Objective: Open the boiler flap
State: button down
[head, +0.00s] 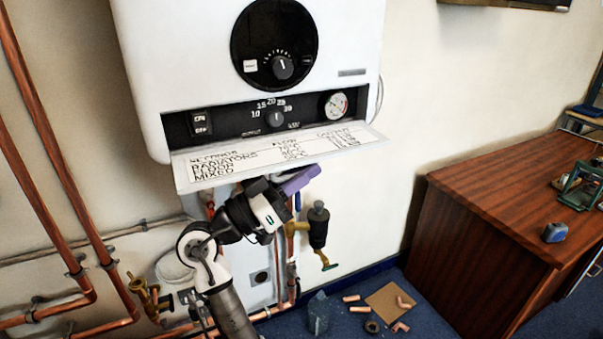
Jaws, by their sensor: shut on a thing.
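The white boiler flap (230,172) hangs folded down and outward below the boiler's black control strip, and its lettered inner face shows. The strip behind it, with a dial and a gauge, is uncovered. My gripper (292,180) is at the flap's lower front edge, right of its middle, reaching up from below. It is shut on the flap; the exact contact is hard to see. A purple part shows at the gripper's end.
The white boiler (185,60) is on the wall. Copper pipes (55,130) run at left, and a valve with a black body (318,226) hangs right of my gripper. A wooden desk (490,200) stands at right. Pipe pieces (360,309) lie on the floor.

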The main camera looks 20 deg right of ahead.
jog(key=shift+s+r+n+t+y+p, duration=0.15)
jog(key=shift+r+n+t+p, duration=0.3)
jog(key=shift+n, duration=0.5)
jog(key=shift+r+n+t+y+p, duration=0.25)
jog(key=shift+n+t, duration=0.3)
jog(key=shift+n, duration=0.45)
jog(key=shift+s+r+n+t+y+p, duration=0.1)
jog(key=shift+r+n+t+p, duration=0.3)
jog(key=shift+n, duration=0.55)
jog(key=shift+f, duration=0.1)
jog(key=c, duration=1.5)
grip_release()
jog(key=shift+a+f, duration=0.1)
jog(key=shift+b+v, duration=2.45)
jog(key=shift+v, duration=4.4)
